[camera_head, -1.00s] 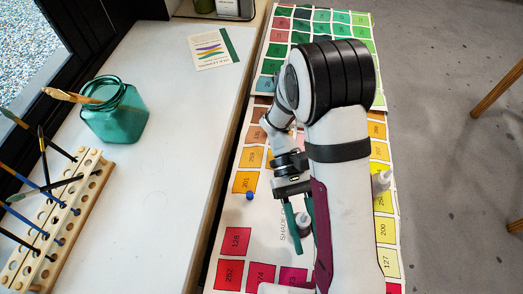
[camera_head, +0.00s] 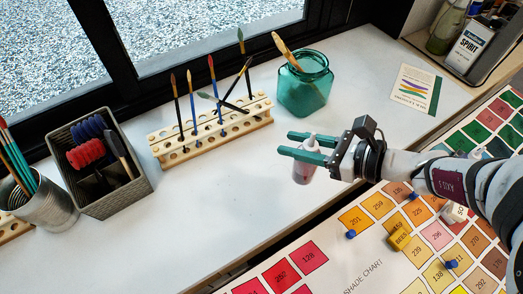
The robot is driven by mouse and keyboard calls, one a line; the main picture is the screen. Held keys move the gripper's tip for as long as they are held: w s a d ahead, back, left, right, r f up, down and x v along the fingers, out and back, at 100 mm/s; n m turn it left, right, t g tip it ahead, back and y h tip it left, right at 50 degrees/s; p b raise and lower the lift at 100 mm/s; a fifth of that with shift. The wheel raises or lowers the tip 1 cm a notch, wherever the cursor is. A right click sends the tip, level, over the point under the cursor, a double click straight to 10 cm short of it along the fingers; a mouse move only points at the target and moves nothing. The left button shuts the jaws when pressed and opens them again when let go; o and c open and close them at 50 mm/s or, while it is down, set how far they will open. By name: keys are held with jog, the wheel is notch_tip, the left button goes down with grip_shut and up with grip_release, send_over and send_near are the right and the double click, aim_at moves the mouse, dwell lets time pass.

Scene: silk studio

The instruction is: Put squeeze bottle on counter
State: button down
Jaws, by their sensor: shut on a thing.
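My gripper (camera_head: 303,146) is shut on a small squeeze bottle (camera_head: 303,172) with a pinkish body and a pale top. Its green fingers clasp the bottle's upper part, and the bottle hangs upright beneath them. The bottle shows against the white counter (camera_head: 230,210), near the counter's front edge. I cannot tell whether its base touches the counter or is just above it.
A teal glass jar (camera_head: 303,92) with a brush stands behind my gripper. A wooden brush rack (camera_head: 210,130), a grey basket (camera_head: 140,185) and a metal cup (camera_head: 48,208) are to the left. A card (camera_head: 415,88) lies right. The front-middle counter is clear; a shade chart (camera_head: 345,265) lies in front.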

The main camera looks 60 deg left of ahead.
jog(key=s+a+f, duration=0.1)
jog(key=f, duration=0.1)
jog(key=s+a+f, duration=0.1)
jog(key=f, duration=0.1)
jog(key=s+a+f, duration=0.1)
jog(key=a+f, duration=0.1)
jog(key=f, duration=0.1)
jog(key=shift+f, duration=0.1)
jog(key=c, duration=0.6)
grip_release()
